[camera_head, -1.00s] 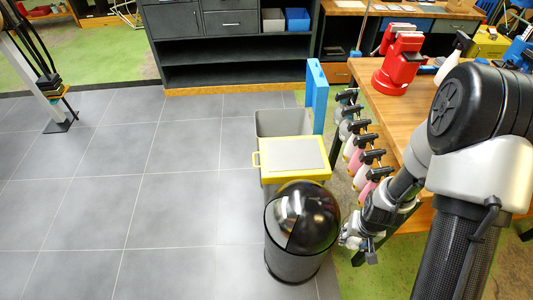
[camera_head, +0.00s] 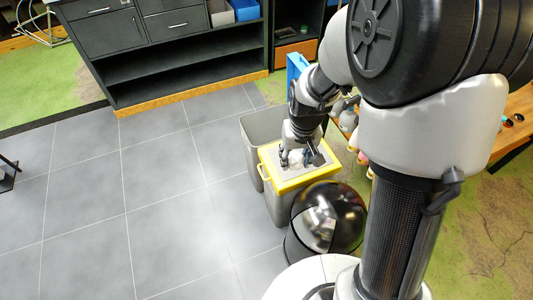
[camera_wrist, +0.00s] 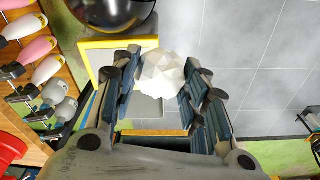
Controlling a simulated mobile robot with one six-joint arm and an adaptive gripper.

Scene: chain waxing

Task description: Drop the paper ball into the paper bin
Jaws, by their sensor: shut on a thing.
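A white faceted paper ball (camera_wrist: 163,72) is held between the two fingers of my gripper (camera_wrist: 162,88) in the wrist view. No label shows which is the paper bin. The yellow rim also shows below the ball in the wrist view (camera_wrist: 90,62).
A black domed bin (camera_head: 330,215) stands in front of the yellow-lidded bin. A dark shelf unit (camera_head: 180,70) is behind, and a wooden workbench (camera_head: 518,125) is on the right. Several hanging bottles (camera_wrist: 38,48) line the bench side.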

